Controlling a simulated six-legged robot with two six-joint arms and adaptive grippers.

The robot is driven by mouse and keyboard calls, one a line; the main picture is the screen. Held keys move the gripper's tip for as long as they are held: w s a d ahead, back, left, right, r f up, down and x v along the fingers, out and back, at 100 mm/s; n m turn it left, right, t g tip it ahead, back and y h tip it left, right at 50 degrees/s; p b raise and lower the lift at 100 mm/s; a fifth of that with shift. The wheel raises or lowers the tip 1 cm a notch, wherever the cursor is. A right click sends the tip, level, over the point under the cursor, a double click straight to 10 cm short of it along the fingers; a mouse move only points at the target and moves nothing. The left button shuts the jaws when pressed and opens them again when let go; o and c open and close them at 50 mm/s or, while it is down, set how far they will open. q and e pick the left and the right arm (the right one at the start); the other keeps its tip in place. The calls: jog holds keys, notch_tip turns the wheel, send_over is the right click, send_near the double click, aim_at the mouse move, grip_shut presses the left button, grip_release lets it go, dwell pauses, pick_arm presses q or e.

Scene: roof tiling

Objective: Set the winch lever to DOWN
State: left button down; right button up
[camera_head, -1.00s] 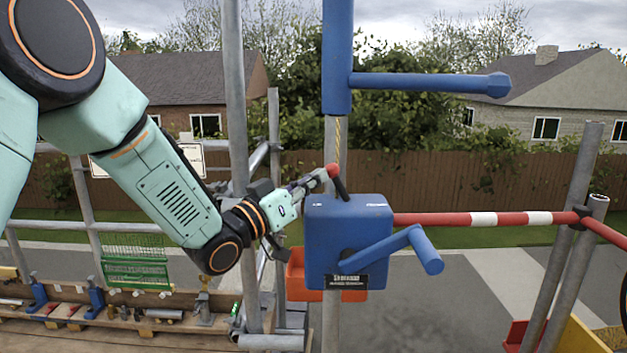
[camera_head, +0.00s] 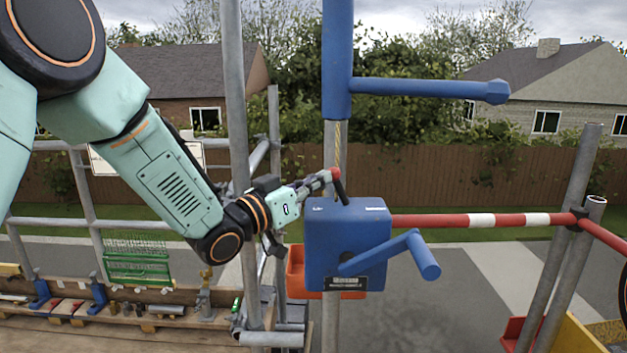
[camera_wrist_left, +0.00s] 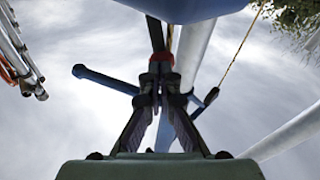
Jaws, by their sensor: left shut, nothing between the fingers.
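The winch is a blue box (camera_head: 346,238) on a grey pole, with a blue crank (camera_head: 390,250) on its front. The winch lever (camera_head: 341,190) is a thin black rod with a red tip, rising from the box top and leaning slightly left. My left gripper (camera_head: 326,178) is shut with nothing between its fingers. Its fingertips are against or very near the lever's red tip from the left. In the left wrist view, the red tip (camera_wrist_left: 161,57) sits just past the closed fingertips. Any DOWN marking is not readable. My right gripper is not in view.
A blue horizontal arm (camera_head: 430,87) is above. An orange bin (camera_head: 295,275) sits behind the box, and a tool bench (camera_head: 110,330) at lower left.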

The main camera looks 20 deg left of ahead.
pick_arm(q)
jog(key=d+r+m+g+y+p, duration=0.1)
jog(key=d+m+p, duration=0.1)
jog(key=p, duration=0.2)
jog(key=w+d+r+m+g+y+p, duration=0.1)
jog(key=g+p, duration=0.1)
jog(key=p, duration=0.3)
jog(key=shift+d+r+m, duration=0.35)
jog(key=shift+r+m, duration=0.05)
jog(key=shift+f+g, duration=0.2)
jog(key=shift+g, duration=0.1)
jog(key=shift+f, duration=0.15)
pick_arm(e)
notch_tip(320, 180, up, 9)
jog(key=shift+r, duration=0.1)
